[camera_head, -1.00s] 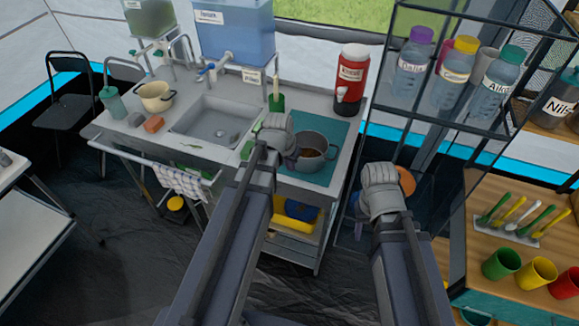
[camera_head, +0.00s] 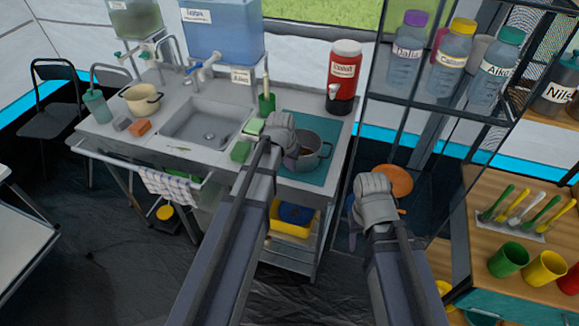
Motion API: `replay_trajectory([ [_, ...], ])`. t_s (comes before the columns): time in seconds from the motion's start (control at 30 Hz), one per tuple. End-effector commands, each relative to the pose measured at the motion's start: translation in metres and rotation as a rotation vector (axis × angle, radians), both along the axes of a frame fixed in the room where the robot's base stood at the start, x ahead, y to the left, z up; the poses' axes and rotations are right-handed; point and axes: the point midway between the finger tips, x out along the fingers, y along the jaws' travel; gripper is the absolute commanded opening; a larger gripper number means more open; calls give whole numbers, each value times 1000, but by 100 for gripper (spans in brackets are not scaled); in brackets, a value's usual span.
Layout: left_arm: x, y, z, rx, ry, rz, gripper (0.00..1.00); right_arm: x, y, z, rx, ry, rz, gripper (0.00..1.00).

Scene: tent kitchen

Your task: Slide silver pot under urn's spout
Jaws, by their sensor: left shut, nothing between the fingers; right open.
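The silver pot (camera_head: 318,149), with side handles and something brown inside, stands on the teal mat (camera_head: 318,180) at the right of the sink counter. The red urn (camera_head: 344,78), with a white label, a dark base and a small spout (camera_head: 334,91), stands behind the pot at the counter's back right corner. My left gripper (camera_head: 280,128) is at the pot's left side and hides part of it. It is shut with nothing held; I cannot tell whether it touches the pot.
A green sponge (camera_head: 241,151) and a green brush holder (camera_head: 266,103) are left of the mat. The sink (camera_head: 207,125) lies further left, with a cream pot (camera_head: 141,99) beyond. A shelf rack with bottles (camera_head: 452,50) stands close on the right.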

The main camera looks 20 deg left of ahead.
Motion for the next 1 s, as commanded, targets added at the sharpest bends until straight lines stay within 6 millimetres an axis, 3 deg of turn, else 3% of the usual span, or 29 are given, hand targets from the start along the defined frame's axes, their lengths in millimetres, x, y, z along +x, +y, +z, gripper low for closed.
replay_trajectory([
  [0.17,5,-1,0,0,0,0,0,0,0,0,0,0,0,50],
  [0.27,18,-2,0,0,0,-1,0,0,0,0,0,0,0,50],
  [0.37,39,-5,0,-1,-1,-1,0,0,0,0,0,0,0,50],
  [0.8,170,-24,0,0,-1,-1,0,0,0,0,0,0,0,50],
  [0.9,190,-27,0,0,-1,-1,0,0,0,0,0,0,0,50],
  [1.0,196,-28,0,0,-1,0,0,0,0,0,0,0,0,50],
])
